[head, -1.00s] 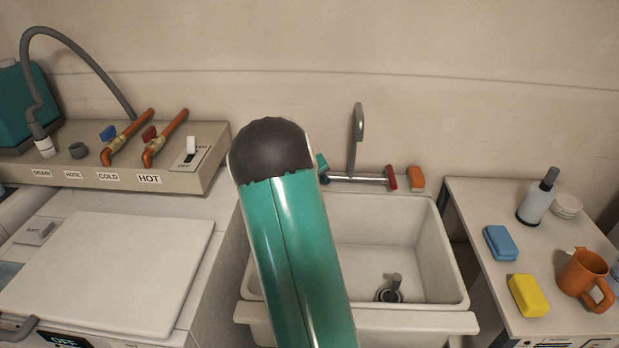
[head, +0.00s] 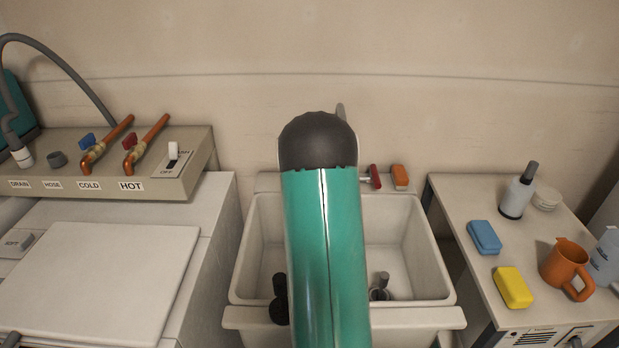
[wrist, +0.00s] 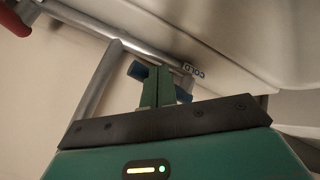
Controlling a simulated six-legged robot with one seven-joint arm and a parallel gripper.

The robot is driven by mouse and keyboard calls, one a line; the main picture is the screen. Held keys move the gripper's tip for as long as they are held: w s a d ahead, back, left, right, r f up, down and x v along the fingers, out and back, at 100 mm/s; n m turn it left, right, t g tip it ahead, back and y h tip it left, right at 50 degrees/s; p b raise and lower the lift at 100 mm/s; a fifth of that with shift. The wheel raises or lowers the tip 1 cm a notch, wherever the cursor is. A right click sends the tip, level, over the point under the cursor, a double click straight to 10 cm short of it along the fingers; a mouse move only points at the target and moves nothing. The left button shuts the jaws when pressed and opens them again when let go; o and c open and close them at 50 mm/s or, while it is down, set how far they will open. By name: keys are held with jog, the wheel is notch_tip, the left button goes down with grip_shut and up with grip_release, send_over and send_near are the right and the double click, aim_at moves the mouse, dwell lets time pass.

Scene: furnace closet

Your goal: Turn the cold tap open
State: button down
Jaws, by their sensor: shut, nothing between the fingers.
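The cold tap's blue handle (wrist: 137,70) shows in the wrist view, partly hidden behind my gripper (wrist: 158,85). My gripper's green fingers are shut and empty. They overlap the handle in the picture, but I cannot tell whether they touch it. A small label reading COLD (wrist: 193,70) lies just right of the fingertips. The grey tap bar (wrist: 140,48) runs above them, and a red handle (wrist: 12,20) is at the upper left. In the head view my arm hides the cold handle and gripper; the tap's red handle (head: 375,177) shows to the right.
The white sink (head: 405,240) lies below the tap. An orange block (head: 400,176) sits on its back rim. At left, a panel (head: 160,186) carries another blue valve (head: 87,141) and a red valve (head: 130,141). A right-hand counter (head: 455,195) holds sponges and a mug (head: 566,264).

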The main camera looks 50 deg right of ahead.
jog(key=shift+d, duration=1.25)
jog(key=shift+d+r, duration=0.1)
jog(key=shift+d, duration=0.1)
jog(key=shift+w+d, duration=0.1)
jog(key=shift+d, duration=0.1)
